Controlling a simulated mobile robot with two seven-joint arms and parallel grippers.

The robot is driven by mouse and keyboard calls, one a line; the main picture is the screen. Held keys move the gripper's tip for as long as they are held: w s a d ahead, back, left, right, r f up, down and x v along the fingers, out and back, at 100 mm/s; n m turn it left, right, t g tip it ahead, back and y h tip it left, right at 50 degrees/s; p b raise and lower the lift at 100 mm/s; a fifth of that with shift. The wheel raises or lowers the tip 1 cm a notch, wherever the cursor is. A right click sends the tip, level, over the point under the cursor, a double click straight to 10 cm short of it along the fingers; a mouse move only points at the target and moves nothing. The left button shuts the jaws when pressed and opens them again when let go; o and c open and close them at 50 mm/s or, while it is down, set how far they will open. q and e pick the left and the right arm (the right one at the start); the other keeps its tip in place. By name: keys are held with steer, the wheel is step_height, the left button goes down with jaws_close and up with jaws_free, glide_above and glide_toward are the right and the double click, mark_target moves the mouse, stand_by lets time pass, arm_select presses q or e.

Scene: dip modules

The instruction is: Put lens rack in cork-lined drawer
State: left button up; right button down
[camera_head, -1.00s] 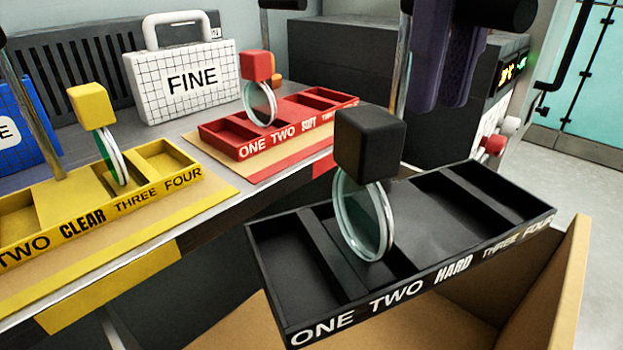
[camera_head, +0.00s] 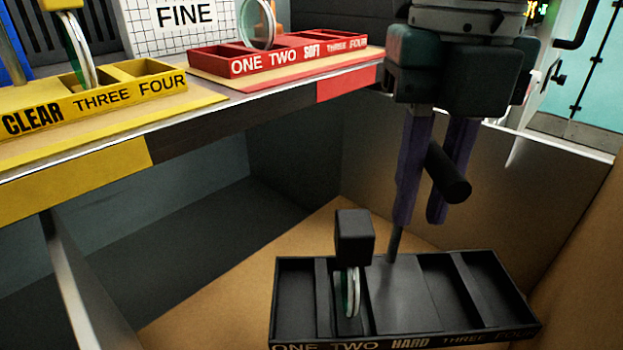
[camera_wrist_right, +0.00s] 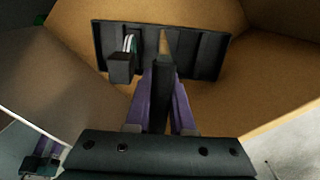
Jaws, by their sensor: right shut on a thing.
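The black lens rack (camera_head: 407,295), marked ONE TWO HARD THREE FOUR, is inside the cork-lined drawer (camera_head: 215,290), low over its floor. I cannot tell whether it touches the floor. A round lens with a black cube top (camera_head: 353,237) stands in a left slot. My right gripper (camera_head: 420,212) points down, shut on the rack's black handle bar (camera_head: 450,174) above its post. In the right wrist view, the rack (camera_wrist_right: 205,55) lies beyond the purple fingers. Purple parts that look like my left gripper (camera_wrist_right: 40,162) show small at that view's lower left; their jaw state is unclear.
The drawer's right wall (camera_head: 580,250) is close to the rack's right end. A counter above the drawer holds a yellow rack (camera_head: 95,98), a red rack (camera_head: 290,58) and a white FINE case (camera_head: 185,15). Bare cork shows left of the black rack.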

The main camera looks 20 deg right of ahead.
steer(key=b, duration=0.2)
glide_above(397, 288)
step_height(397, 288, down, 6)
steer(key=shift+f, duration=0.25)
steer(key=shift+f+b, duration=0.35)
steer(key=shift+f, duration=1.6)
steer(key=c, duration=0.8)
jaws_free()
steer(key=shift+o, duration=0.2)
steer(key=shift+r, duration=0.5)
step_height(397, 288, up, 11)
steer(key=p, duration=0.4)
steer(key=shift+r, duration=0.15)
steer(key=shift+a, duration=0.1)
